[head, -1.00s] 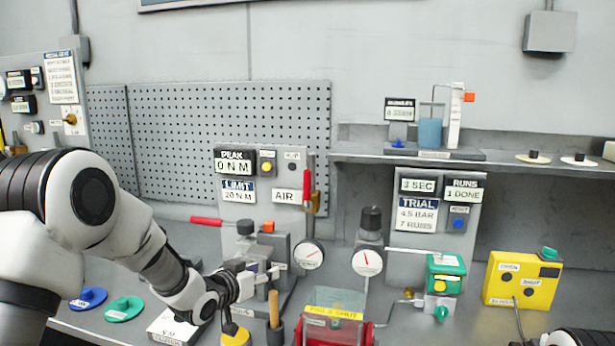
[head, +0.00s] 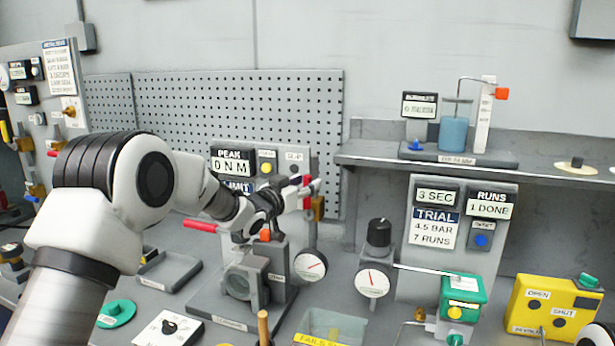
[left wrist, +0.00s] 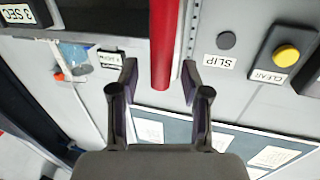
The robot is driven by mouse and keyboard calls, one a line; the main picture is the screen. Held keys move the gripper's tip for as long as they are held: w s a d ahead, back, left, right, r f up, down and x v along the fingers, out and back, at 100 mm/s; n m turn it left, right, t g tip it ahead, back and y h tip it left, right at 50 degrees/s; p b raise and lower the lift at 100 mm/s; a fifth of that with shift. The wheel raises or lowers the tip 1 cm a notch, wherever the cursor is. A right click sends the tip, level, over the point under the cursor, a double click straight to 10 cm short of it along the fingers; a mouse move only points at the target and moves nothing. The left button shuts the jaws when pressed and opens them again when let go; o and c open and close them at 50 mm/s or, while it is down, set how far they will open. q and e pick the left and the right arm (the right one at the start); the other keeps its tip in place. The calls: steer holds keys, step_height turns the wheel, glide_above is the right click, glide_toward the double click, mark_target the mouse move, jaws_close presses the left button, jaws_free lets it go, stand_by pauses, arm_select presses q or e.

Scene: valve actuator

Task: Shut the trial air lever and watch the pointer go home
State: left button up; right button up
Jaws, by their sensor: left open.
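A red lever handle (left wrist: 162,45) stands upright beside the panel with the PEAK and LIMIT displays (head: 232,163). My left gripper (head: 307,190) is open at this lever and largely covers it in the head view. In the left wrist view the fingers (left wrist: 160,82) are on either side of the handle, with a gap to each side. Two round white gauges stand on the bench, one at left (head: 310,265) and one at right (head: 373,281), each with a red pointer. My right gripper is not in view.
A horizontal red handle (head: 200,226) lies left of the grey valve body (head: 240,280). A green box (head: 462,297) and a yellow OPEN/SHUT box (head: 555,308) stand to the right. A shelf (head: 380,160) carries a blue beaker (head: 454,133).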

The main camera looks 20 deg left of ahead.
arm_select(q)
steer(key=shift+w+d+f, duration=0.15)
steer(key=shift+w+f, duration=0.1)
steer(key=shift+w, duration=0.35)
steer(key=shift+w+d+f, duration=0.15)
steer(key=shift+w+f, duration=0.1)
steer(key=shift+w, duration=0.3)
steer(key=shift+s+a+r, duration=0.2)
steer(key=shift+s+r, duration=0.05)
steer(key=shift+s, duration=0.15)
steer(key=shift+c, duration=0.7)
steer(key=shift+s+r, duration=0.15)
steer(key=shift+s, duration=0.1)
jaws_close()
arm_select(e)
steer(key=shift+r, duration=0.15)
